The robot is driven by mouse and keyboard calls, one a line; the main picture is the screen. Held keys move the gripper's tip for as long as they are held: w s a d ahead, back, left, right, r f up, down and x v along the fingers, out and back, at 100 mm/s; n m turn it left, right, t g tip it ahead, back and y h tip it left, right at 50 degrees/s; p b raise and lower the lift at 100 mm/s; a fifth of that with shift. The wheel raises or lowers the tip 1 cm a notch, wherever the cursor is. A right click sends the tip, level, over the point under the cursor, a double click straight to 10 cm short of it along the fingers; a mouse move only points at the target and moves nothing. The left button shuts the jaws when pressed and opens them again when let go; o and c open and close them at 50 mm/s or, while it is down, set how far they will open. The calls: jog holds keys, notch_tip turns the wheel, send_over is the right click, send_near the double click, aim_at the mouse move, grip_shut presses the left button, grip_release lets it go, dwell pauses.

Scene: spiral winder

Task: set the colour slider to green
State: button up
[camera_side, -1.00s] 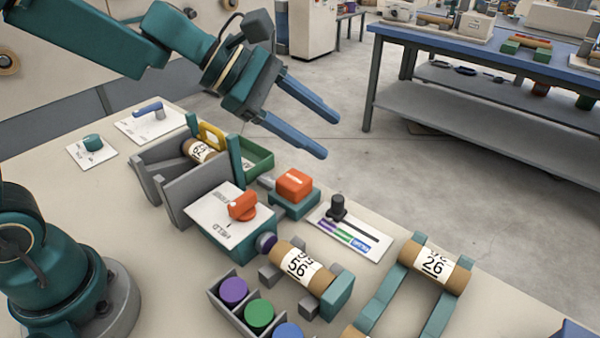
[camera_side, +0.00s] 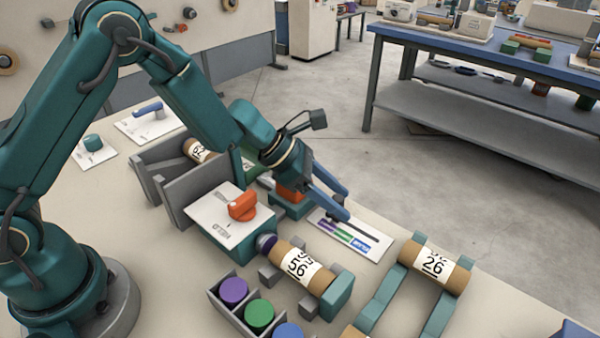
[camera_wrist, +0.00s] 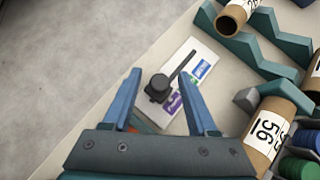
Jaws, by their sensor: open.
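The colour slider is a white plate (camera_side: 372,252) with a dark slot and purple, green and blue labels. Its black knob (camera_wrist: 158,88) sits at the purple end of the slot in the wrist view. The slot runs from it towards the blue label (camera_wrist: 202,69). My gripper (camera_side: 343,203) is open over the plate, with its blue fingers pointing at the knob. In the wrist view the knob lies between the two fingers (camera_wrist: 158,76), with gaps on both sides. In the side view the fingers largely cover the knob.
A red-orange button block (camera_side: 288,195) stands close beside the plate, under my gripper. A box with an orange dial (camera_side: 243,207) is to its left. Roll 56 (camera_side: 298,262), roll 26 on its rack (camera_side: 435,265) and coloured caps (camera_side: 259,313) lie nearer the front.

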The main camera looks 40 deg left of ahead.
jog(key=shift+w+d+f, duration=0.1)
jog(key=shift+d, duration=0.05)
grip_shut()
dwell(1.4)
